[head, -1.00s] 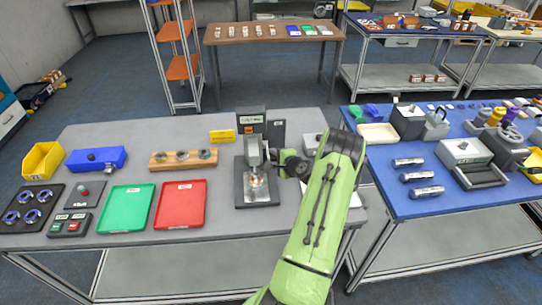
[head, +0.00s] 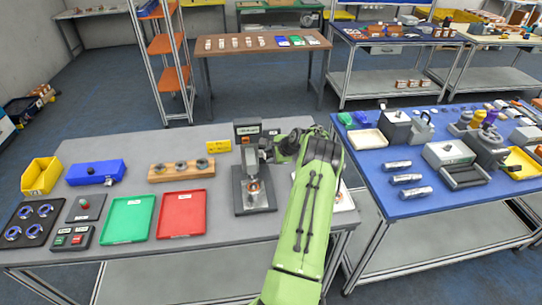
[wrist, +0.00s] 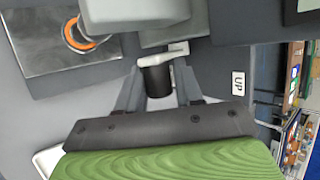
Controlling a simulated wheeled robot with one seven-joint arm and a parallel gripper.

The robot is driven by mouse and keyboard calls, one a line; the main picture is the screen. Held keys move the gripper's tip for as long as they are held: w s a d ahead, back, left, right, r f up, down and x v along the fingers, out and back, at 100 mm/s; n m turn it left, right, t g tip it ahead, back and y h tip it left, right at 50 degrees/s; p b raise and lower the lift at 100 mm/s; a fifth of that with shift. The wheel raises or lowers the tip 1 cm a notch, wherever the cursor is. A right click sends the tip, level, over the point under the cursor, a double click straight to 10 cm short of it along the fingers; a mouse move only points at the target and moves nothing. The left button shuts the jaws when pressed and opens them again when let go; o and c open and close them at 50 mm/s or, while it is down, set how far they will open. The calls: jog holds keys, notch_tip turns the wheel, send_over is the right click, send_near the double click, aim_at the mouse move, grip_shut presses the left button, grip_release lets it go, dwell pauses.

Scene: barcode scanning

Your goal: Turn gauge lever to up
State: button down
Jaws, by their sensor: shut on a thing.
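The gauge (head: 254,197) stands on the grey bench, a dark base plate with a grey upright body and a display box (head: 247,133) behind it. In the wrist view, the gauge's plate (wrist: 65,60) carries a ring-shaped part with an orange band (wrist: 77,38). The gauge lever, with a black grip (wrist: 155,80) on a pale arm, sits between the fingers of my gripper (wrist: 157,92), which are shut on it. A white label reading "UP" (wrist: 238,82) is to the right of the lever. In the head view my arm mostly hides the lever.
A red tray (head: 181,214) and a green tray (head: 128,219) lie left of the gauge. A wooden block with round parts (head: 181,171) and a yellow sign (head: 218,146) are behind them. The blue table (head: 400,160) on the right holds several tools.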

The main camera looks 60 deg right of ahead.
jog(key=shift+s+a+f, duration=0.1)
jog(key=shift+a+f, duration=0.05)
jog(key=shift+f, duration=0.2)
jog(key=c, duration=1.2)
grip_release()
jog(key=o, duration=0.3)
jog(key=shift+r, duration=0.1)
jog(key=b+v, duration=0.1)
jog(key=v, duration=1.4)
jog(key=shift+r+b, duration=0.3)
jog(key=shift+r, duration=0.05)
